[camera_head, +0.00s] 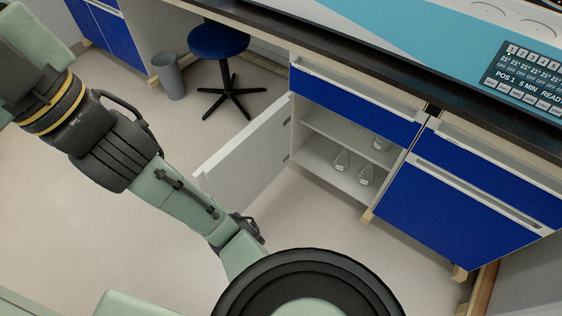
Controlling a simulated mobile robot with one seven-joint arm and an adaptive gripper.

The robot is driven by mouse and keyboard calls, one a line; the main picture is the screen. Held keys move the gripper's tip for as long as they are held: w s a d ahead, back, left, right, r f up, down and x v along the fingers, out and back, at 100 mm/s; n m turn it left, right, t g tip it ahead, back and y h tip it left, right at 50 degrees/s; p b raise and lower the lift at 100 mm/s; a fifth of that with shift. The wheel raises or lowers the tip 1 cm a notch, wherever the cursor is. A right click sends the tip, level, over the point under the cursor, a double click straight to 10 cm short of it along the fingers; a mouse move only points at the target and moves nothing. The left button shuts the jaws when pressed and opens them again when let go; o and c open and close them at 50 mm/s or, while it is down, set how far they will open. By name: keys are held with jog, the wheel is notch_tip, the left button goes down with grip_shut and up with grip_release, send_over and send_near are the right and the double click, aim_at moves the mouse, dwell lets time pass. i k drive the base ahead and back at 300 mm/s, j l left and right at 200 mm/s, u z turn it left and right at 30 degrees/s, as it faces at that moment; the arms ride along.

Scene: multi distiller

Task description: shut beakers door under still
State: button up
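The beakers door (248,160) is a white-backed cabinet door, standing wide open and swung out to the left of its cabinet. Inside the cabinet, several glass flasks stand on the white shelves; one is this flask (341,160) on the lower shelf. The still (470,40), a teal and white unit with a dark display, sits on the counter above. My arm reaches down from the left, in front of the door's lower left part. My gripper (248,229) is small and dark near the door's lower edge; its fingers are partly hidden, and I cannot tell whether it touches the door.
A blue drawer (352,102) above the opening is closed. A closed blue cabinet front (455,205) is to the right. A blue stool (219,42) and a grey bin (168,76) stand behind the door.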

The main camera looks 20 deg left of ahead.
aim_at(238, 173)
jog(key=j+z, duration=0.35)
jog(key=i+j+z, duration=0.1)
jog(key=z, duration=0.3)
jog(key=j+z, duration=0.5)
jog(key=j, duration=0.25)
jog(key=k+j+z, duration=0.2)
jog(key=j, duration=0.2)
jog(key=j+z, duration=0.15)
jog(key=j, duration=0.25)
jog(key=k+j, duration=0.1)
jog(key=j, duration=0.3)
jog(key=k+j, duration=0.1)
jog(key=j, duration=0.3)
jog(key=k+j+z, duration=0.1)
jog(key=j, duration=0.35)
jog(key=k+j, duration=0.15)
jog(key=j, duration=0.25)
jog(key=k+j, duration=0.15)
jog(key=j, duration=0.25)
jog(key=k+j+u, duration=0.15)
jog(key=k+u, duration=0.15)
jog(key=k, duration=0.5)
